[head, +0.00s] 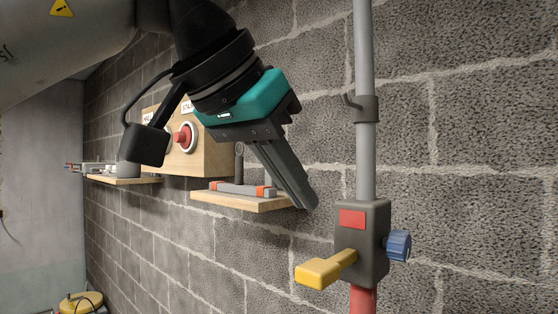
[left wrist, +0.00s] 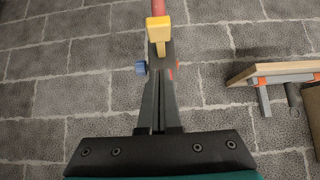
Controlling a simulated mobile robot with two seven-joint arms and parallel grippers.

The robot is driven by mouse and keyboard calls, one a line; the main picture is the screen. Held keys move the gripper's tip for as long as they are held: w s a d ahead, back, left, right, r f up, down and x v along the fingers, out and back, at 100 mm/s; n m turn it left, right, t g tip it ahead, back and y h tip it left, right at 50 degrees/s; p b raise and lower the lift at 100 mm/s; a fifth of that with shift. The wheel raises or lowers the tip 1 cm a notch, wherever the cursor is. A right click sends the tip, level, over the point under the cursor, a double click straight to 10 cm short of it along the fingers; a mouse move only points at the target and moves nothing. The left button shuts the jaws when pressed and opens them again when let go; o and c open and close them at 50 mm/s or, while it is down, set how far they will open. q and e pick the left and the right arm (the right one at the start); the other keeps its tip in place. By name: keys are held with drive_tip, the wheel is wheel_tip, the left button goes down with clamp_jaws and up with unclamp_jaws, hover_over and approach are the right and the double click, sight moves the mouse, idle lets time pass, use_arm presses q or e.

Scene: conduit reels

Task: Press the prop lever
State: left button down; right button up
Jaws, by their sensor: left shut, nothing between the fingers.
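The prop is an upright pole (head: 365,150) with a dark grey block (head: 375,225) on it. The yellow prop lever (head: 325,269) sticks out from the block toward the lower left. The lever also shows in the left wrist view (left wrist: 158,36), beyond the fingertips. A blue knob (head: 398,245) is on the block's right side. My left gripper (head: 308,200) is shut and empty. Its fingers point down and right, and the tips are up and left of the block and above the lever, apart from it in the head view. My right gripper is not in view.
A wooden shelf (head: 228,201) with a grey and orange tool is on the block wall behind my left gripper. A wooden box with a red button (head: 184,137) is left of it. Space around the lever looks clear.

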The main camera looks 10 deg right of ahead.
sight(324, 262)
use_arm(q)
drive_tip(key=x, duration=0.3)
drive_tip(key=shift+w+d+f, duration=0.15)
drive_tip(key=shift+d+f, duration=0.05)
drive_tip(key=shift+f, duration=0.15)
wheel_tip(324, 262, down, 2)
drive_tip(key=shift+f, duration=0.95)
drive_tip(key=shift+a, duration=0.1)
